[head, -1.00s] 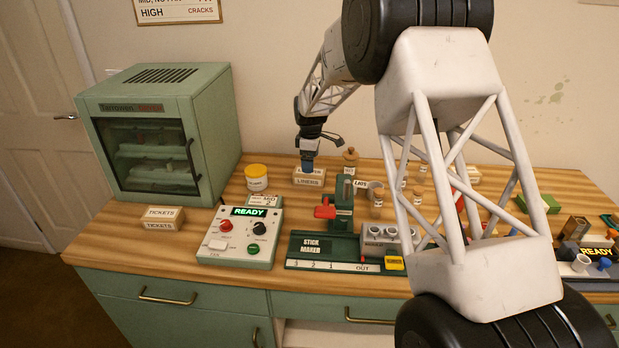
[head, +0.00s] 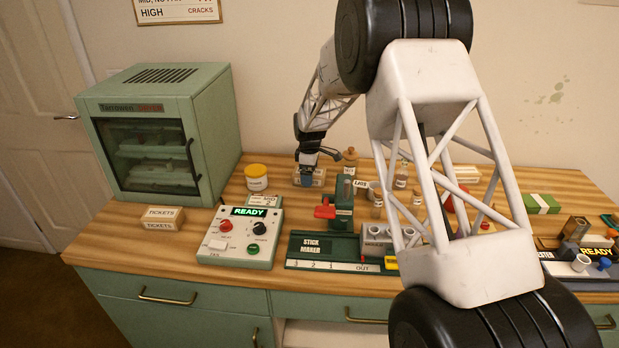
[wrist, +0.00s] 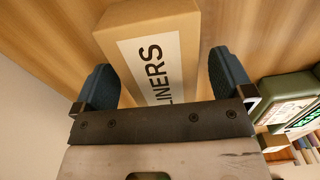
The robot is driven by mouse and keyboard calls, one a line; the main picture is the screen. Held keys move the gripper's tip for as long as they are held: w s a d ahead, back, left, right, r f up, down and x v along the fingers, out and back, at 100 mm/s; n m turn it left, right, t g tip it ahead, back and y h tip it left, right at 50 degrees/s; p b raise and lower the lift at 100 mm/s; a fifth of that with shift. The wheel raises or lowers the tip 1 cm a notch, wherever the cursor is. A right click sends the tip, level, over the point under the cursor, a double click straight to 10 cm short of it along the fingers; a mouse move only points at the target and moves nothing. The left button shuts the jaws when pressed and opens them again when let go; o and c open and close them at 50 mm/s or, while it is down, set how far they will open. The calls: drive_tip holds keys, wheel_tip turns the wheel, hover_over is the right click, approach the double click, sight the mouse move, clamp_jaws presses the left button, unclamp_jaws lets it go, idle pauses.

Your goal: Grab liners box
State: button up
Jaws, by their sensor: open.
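The liners box (wrist: 148,35) is a tan box with a white label reading LINERS. In the wrist view it lies between the two dark blue fingers of my gripper (wrist: 162,82), with a finger on each side and a visible gap, at least on the right. My gripper is open. In the head view my gripper (head: 306,172) is low at the back of the table, right over the liners box (head: 318,181), and hides most of it.
A yellow-lidded jar (head: 256,178) stands left of the box. The green stick maker (head: 343,205) and a brown-topped jar (head: 350,159) stand close on the right. A control panel (head: 240,240) and ticket boxes (head: 162,218) are nearer the front left.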

drive_tip(key=shift+f, duration=0.7)
drive_tip(key=c, duration=1.1)
drive_tip(key=shift+r, duration=5.05)
